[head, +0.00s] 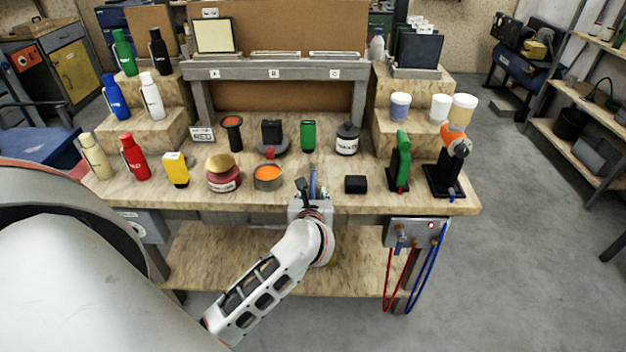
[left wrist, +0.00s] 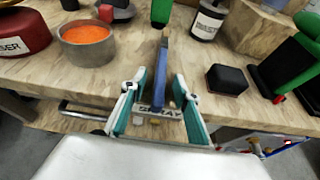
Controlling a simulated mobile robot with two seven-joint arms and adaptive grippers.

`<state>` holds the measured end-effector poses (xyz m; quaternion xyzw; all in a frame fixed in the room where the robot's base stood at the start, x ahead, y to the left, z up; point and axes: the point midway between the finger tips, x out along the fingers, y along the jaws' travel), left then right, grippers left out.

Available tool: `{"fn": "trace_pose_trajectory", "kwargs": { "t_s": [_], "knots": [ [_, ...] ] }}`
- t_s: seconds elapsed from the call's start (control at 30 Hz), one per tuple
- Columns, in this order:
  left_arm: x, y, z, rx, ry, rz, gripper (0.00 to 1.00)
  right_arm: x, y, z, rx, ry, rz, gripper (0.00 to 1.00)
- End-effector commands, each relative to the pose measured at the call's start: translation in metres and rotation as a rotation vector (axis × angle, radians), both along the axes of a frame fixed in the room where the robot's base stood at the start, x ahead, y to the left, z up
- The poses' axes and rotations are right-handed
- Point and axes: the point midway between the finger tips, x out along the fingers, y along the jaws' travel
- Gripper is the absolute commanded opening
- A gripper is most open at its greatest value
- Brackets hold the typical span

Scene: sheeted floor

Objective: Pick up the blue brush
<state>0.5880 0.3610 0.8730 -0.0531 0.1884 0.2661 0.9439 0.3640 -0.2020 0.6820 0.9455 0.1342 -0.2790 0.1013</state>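The blue brush (head: 313,181) stands out from the front edge of the workbench, near its middle. In the left wrist view the blue brush (left wrist: 159,78) is a long, narrow blue piece with a dark edge, seen between my fingers. My left gripper (head: 311,196) is at the bench's front edge, close to the brush. In the left wrist view my left gripper (left wrist: 160,88) has its two teal fingers spread, one on each side of the brush, with gaps visible. The brush's lower end is partly hidden near a lettered label. My right gripper is in neither view.
An orange-filled tin (head: 267,178) stands left of the brush, and a black block (head: 355,184) to its right. Red and blue hoses hang under the bench (head: 240,203) at right.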

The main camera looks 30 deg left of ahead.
Motion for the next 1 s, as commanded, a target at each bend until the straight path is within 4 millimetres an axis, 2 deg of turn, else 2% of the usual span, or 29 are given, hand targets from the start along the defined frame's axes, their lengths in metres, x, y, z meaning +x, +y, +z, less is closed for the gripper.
{"fn": "trace_pose_trajectory", "kwargs": {
  "t_s": [0.17, 0.3, 0.77, 0.87, 1.0],
  "knots": [
    [0.0, 0.0, 0.0, 0.0, 0.0, 0.0, 0.31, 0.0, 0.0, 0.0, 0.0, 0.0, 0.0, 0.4],
    [0.0, 0.0, 0.0, 0.0, 0.0, 0.0, 0.0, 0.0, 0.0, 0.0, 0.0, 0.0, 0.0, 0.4],
    [0.0, 0.0, 0.005, 0.0, -0.002, 0.0, 0.0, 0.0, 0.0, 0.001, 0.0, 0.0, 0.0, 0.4],
    [0.0, 0.0, 0.013, -0.001, -0.004, 0.001, 0.0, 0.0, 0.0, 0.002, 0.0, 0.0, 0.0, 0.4],
    [0.001, 0.0, 0.033, -0.001, -0.006, 0.001, 0.0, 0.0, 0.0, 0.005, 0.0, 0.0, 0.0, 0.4]
  ]
}}
